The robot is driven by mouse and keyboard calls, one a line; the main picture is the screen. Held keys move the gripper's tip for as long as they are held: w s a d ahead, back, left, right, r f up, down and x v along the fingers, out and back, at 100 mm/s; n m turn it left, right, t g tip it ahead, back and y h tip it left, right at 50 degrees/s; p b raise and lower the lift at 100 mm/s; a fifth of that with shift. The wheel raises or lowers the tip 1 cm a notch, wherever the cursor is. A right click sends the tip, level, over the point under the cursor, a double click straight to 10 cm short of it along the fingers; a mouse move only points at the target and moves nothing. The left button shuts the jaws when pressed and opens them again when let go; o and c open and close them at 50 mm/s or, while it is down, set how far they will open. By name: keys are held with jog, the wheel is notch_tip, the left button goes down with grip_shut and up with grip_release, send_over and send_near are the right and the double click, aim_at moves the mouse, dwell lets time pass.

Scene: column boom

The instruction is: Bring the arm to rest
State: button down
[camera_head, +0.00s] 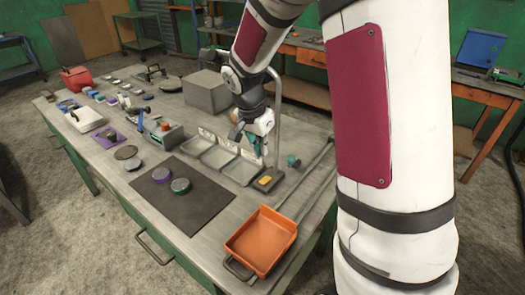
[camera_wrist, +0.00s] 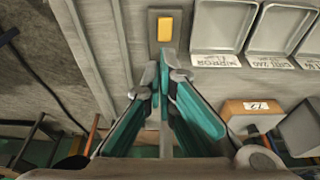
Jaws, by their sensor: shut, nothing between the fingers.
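My arm comes from the right in the head view, its white and dark red links bent over the workbench (camera_head: 215,222). My gripper (camera_head: 255,148) hangs above the far right part of the bench, near the metal trays. In the wrist view my gripper (camera_wrist: 163,75) shows its two teal fingers closed together at the tips, with nothing between them. The fingertips point toward a yellow button (camera_wrist: 165,29) on a dark box. That yellow button also shows in the head view (camera_head: 266,179), just below my gripper. I cannot tell the exact gap to it.
Metal trays (camera_head: 216,156) stand left of my gripper. An orange tray (camera_head: 261,241) sits at the bench's near right end. A dark mat (camera_head: 183,203) carries two round pieces. A grey block (camera_head: 207,92) and a bent metal post stand close behind my arm.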

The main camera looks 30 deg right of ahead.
dwell(0.4)
jog(key=s+a+r+n+t+y, duration=0.1)
jog(key=s+a+r+n, duration=0.2)
jog(key=s, duration=0.5)
jog(key=s+a+r+n+t+y, duration=0.1)
jog(key=s+a+r+n, duration=0.3)
jog(key=s+r+n, duration=0.2)
jog(key=s+a+r+n+t, duration=0.2)
jog(key=s+a+r+n, duration=0.2)
jog(key=s+r, duration=0.3)
jog(key=s, duration=0.3)
jog(key=shift+a+r+n+y, duration=0.2)
jog(key=shift+n+y, duration=0.1)
jog(key=shift+y, duration=0.1)
jog(key=shift+s, duration=0.1)
